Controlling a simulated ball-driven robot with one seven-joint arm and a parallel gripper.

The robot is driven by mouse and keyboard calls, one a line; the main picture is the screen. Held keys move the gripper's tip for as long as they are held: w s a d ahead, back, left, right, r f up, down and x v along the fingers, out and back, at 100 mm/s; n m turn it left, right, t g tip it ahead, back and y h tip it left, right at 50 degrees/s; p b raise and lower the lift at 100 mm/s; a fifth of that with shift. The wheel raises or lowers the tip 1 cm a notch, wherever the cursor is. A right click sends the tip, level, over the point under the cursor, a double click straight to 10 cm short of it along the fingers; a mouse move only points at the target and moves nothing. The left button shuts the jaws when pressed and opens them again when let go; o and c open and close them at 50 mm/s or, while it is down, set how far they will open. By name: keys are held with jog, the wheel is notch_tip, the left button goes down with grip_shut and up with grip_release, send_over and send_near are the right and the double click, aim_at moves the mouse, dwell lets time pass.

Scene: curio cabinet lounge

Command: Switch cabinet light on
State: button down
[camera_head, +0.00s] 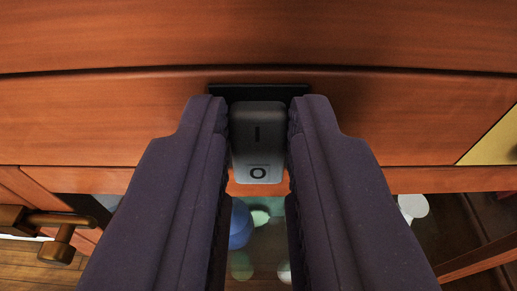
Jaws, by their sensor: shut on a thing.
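Much of the plate is hidden behind the fingers.
The wooden cabinet front (80,115) spans the view. A bronze handle (58,235) juts out at the lower left. Below, blue, white and greenish items show between the fingers, with a white item (413,206) at right. A yellowish panel (493,142) is at the right edge.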

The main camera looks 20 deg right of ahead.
jog(key=c, duration=1)
grip_release()
jog(key=p+v, duration=0.1)
jog(key=v, duration=0.6)
jog(key=shift+s+p, duration=0.35)
jog(key=shift+p, duration=0.05)
jog(key=shift+a, duration=0.1)
